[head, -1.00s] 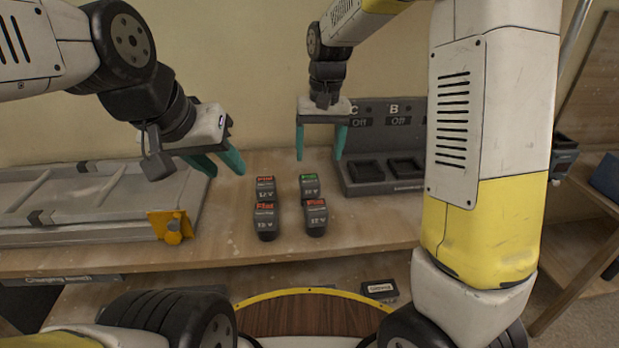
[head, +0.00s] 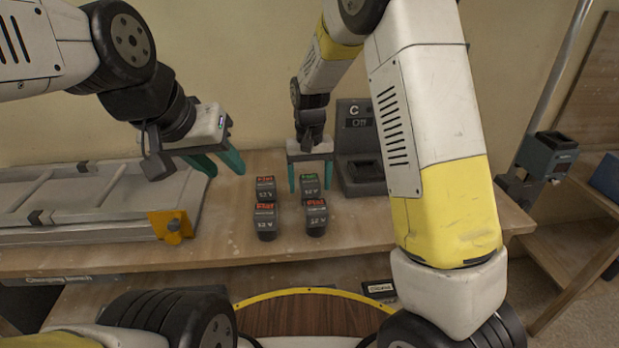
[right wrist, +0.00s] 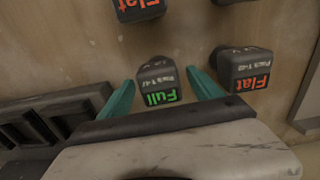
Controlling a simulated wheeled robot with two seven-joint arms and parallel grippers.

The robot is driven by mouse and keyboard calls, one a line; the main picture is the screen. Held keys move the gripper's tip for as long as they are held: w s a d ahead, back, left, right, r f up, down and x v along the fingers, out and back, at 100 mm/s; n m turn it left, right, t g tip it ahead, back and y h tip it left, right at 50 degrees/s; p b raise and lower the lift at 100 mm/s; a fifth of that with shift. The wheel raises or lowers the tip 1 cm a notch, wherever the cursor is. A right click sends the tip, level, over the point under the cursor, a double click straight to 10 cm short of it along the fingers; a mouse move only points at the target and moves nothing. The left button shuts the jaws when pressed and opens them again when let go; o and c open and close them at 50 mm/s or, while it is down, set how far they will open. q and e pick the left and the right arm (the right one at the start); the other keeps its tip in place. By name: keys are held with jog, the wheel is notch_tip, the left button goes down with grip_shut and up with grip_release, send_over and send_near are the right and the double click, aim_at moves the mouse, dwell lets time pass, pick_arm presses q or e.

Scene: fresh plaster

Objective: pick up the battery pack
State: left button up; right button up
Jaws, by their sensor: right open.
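A dark battery pack with a green Full label (head: 310,183) stands on the wooden bench, back right in a cluster. My right gripper (head: 310,189) is open directly at it, its teal fingers on either side. The right wrist view shows this Full pack (right wrist: 157,76) between the open fingers (right wrist: 161,82), with gaps to both. Three packs with red Flat labels stand close by: back left (head: 265,188), front left (head: 265,220) and front right (head: 315,216). My left gripper (head: 224,171) is open and empty to the left of the cluster.
A grey charger (head: 358,142) marked C Off stands behind and right of the packs, partly hidden by my right arm. A grey metal frame (head: 85,222) with a yellow bracket (head: 172,224) lies on the left. The bench front is clear.

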grip_shut()
dwell(0.3)
